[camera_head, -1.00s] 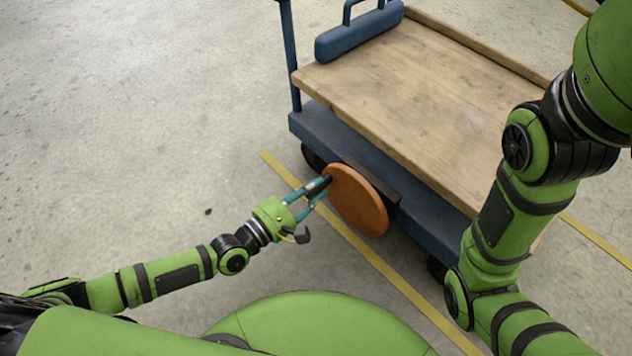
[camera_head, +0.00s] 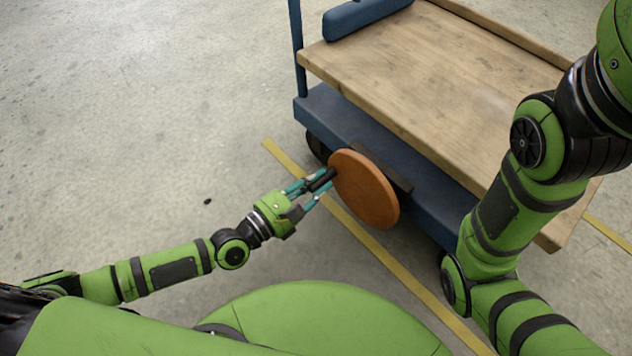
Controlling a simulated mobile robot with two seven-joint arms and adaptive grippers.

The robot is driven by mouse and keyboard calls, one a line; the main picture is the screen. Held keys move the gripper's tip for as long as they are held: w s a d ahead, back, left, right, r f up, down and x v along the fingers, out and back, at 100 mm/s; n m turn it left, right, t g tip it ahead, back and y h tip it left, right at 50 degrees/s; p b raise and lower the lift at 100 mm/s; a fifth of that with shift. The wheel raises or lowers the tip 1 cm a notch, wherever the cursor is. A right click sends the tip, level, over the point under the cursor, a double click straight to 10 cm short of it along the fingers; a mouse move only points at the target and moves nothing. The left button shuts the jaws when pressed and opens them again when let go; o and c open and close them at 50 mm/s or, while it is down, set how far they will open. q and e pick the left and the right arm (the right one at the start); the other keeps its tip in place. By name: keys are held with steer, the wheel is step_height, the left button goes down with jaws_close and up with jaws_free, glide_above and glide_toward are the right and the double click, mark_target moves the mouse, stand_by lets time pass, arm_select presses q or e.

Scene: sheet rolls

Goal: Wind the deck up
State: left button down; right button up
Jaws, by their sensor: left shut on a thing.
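The wooden deck (camera_head: 430,85) is the top of a blue cart and lies above its blue lower frame (camera_head: 340,115), with a gap between them. An orange round crank wheel (camera_head: 366,192) stands on the cart's near long side. A short black handle (camera_head: 328,176) sticks out from the wheel's left side. My left gripper (camera_head: 320,184) is shut on this handle, with its teal fingers around it. My right arm crosses the right side of the view, in front of part of the cart. Its gripper is out of the picture.
A yellow floor line (camera_head: 400,268) runs under the cart's near side.

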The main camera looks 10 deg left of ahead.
arm_select(q)
steer(key=shift+w+a, duration=0.1)
steer(key=c, duration=1.1)
jaws_free()
steer(key=shift+f, duration=0.1)
steer(key=v, duration=1.2)
